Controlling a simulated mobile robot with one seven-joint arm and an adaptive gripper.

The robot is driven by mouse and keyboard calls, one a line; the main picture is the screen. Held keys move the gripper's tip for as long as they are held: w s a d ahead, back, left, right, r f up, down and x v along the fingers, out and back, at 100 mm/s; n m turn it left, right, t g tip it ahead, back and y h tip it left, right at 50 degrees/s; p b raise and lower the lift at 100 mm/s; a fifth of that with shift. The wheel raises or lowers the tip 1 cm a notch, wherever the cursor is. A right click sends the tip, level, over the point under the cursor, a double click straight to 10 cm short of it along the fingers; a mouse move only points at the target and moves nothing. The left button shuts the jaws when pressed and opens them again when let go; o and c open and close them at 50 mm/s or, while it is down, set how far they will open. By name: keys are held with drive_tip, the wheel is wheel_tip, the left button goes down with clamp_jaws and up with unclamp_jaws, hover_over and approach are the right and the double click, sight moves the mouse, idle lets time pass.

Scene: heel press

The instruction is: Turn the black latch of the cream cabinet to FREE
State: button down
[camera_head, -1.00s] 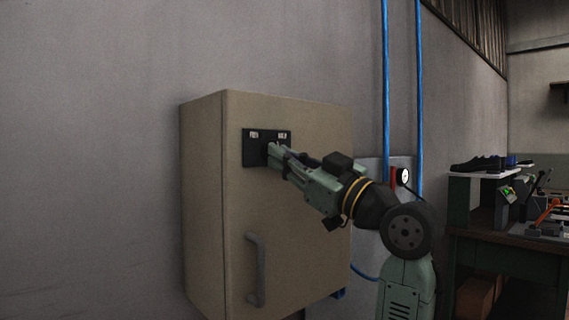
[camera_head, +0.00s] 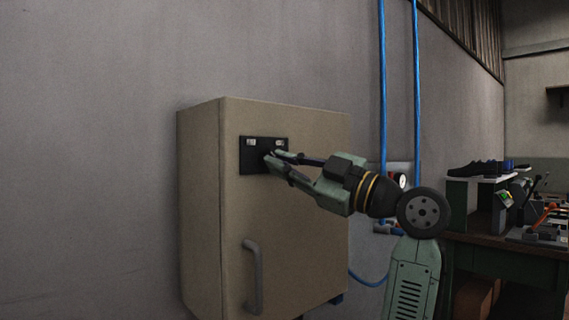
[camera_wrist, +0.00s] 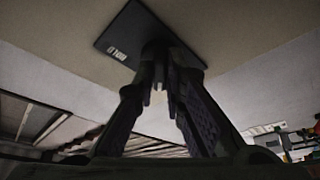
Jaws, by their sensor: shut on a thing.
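The cream cabinet (camera_head: 312,205) hangs on the grey wall, its door shut. A black plate (camera_head: 247,162) with two small pale labels sits high on the door; I cannot read the labels. My gripper (camera_head: 271,158) reaches in from the right, its fingertips at the middle of the plate, shut on the black latch. The fingers hide most of the latch, so its exact angle is unclear. In the wrist view the plate (camera_wrist: 125,35) is above, tilted in the picture, and the latch's dark base (camera_wrist: 158,48) meets the fingertips (camera_wrist: 160,88).
A grey vertical handle (camera_head: 254,275) is lower on the cabinet door. Blue pipes (camera_head: 383,80) and a gauge (camera_head: 402,181) are on the wall to the right. A bench (camera_head: 500,256) with shoes and tools stands at the far right. The wall left of the cabinet is clear.

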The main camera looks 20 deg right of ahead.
drive_tip(key=c, duration=1.7)
unclamp_jaws()
drive_tip(key=shift+o, duration=0.2)
drive_tip(key=shift+d, duration=0.1)
drive_tip(key=v, duration=1.2)
drive_tip(key=shift+f, duration=0.1)
